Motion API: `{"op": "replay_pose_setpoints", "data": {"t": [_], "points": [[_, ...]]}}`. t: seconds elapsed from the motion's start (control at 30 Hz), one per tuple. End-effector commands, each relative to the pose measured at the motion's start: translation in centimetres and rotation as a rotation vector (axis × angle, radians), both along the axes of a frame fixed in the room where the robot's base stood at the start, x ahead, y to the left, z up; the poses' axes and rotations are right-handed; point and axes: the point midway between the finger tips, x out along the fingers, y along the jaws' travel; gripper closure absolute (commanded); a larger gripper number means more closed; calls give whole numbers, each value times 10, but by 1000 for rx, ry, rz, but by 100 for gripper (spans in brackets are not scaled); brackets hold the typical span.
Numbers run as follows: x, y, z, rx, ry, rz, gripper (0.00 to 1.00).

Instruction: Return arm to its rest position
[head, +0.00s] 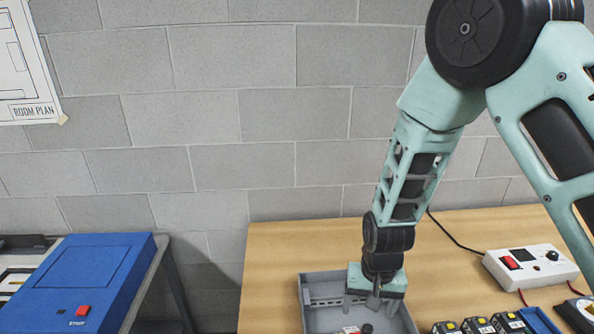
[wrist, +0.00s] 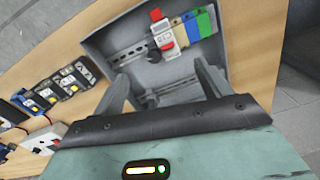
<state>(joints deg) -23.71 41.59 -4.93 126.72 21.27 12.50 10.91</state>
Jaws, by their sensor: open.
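My arm reaches down from the upper right in the head view, and my gripper (head: 375,300) hangs over a grey open box (head: 316,318) on a wooden table. In the wrist view my gripper (wrist: 160,82) has its two grey fingers spread apart over the box (wrist: 108,47), with nothing between the tips. Inside the box a metal rail (wrist: 128,62) carries a white-and-red module (wrist: 161,38) and coloured blocks (wrist: 193,27) in yellow, green and blue. These stand just beyond the fingertips. Whether a finger touches the box is hard to tell.
Several small dark modules (head: 478,326) stand right of the box. A white unit with a red switch (head: 530,267) sits behind them, trailing cables. A blue case (head: 80,275) is on a separate stand at left. A grey block wall (head: 240,120) closes the back.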

Motion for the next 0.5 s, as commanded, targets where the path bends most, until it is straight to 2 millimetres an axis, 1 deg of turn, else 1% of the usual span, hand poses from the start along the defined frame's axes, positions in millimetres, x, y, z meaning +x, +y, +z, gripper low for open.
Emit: {"op": "replay_pose_setpoints", "data": {"t": [0.07, 0.17, 0.2, 0.27, 0.3, 0.37, 0.4, 0.5], "points": [[-10, 16, 7, 36, 1, 58, 24], [-32, 39, 25, 85, 7, 170, 24], [-43, 47, 33, 102, 7, 225, 24], [-61, 56, 44, 121, 7, 307, 24], [-74, 61, 51, 129, 5, 363, 24], [-94, 66, 60, 134, 1, 449, 24], [-107, 67, 65, 134, -2, 505, 24], [-139, 67, 73, 119, -15, 640, 24]]}}
